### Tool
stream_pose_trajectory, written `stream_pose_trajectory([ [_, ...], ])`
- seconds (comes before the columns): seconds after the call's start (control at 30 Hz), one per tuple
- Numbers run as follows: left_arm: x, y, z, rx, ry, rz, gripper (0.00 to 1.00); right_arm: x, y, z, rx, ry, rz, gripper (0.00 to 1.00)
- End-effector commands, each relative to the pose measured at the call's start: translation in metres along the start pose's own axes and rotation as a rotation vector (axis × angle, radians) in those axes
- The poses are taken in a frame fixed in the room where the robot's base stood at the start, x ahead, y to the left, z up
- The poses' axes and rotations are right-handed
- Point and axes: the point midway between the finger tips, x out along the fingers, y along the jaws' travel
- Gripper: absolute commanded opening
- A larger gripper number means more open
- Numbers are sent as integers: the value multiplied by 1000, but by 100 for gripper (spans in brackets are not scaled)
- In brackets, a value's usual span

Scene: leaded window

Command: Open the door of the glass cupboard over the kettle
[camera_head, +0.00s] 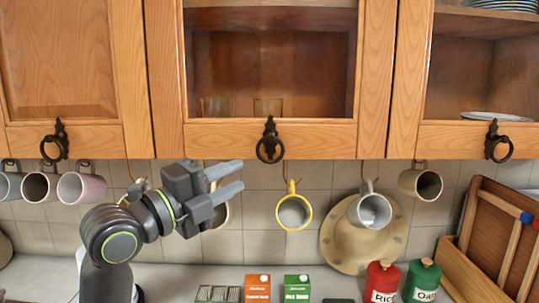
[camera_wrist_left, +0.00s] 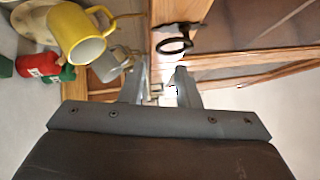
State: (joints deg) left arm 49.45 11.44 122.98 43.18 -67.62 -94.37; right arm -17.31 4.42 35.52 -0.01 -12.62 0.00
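A glass-fronted cupboard door (camera_head: 220,138) with a wooden frame is in the middle of the head view and looks closed. Its dark ring handle (camera_head: 269,150) hangs at the middle of the bottom rail. A dark ring handle (camera_wrist_left: 174,46) also shows in the left wrist view, beyond the fingertips. A second glass-fronted door (camera_head: 460,138), with its own ring handle (camera_head: 497,148), is at the right. I see no kettle. My left gripper (camera_head: 243,175) is open and empty, below and left of the middle handle, apart from it; its two fingers also show in the left wrist view (camera_wrist_left: 161,72). My right gripper is not in view.
A solid wooden door (camera_head: 60,60) is at the left. Several mugs hang under the cupboards, including a yellow mug (camera_head: 294,212) close right of my left gripper.

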Motion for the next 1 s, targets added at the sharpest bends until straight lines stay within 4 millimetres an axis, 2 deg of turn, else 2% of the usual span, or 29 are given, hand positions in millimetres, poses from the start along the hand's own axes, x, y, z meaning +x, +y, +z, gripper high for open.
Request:
stream_pose_trajectory([
  [0.3,58,-4,-1,-6,4,2,29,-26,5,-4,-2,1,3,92],
  [0.5,86,-3,0,-3,2,1,29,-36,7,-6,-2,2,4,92],
  [0.7,97,0,-1,-1,1,1,29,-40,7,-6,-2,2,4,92],
  [1.0,98,0,-1,0,1,1,28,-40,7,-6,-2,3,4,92],
])
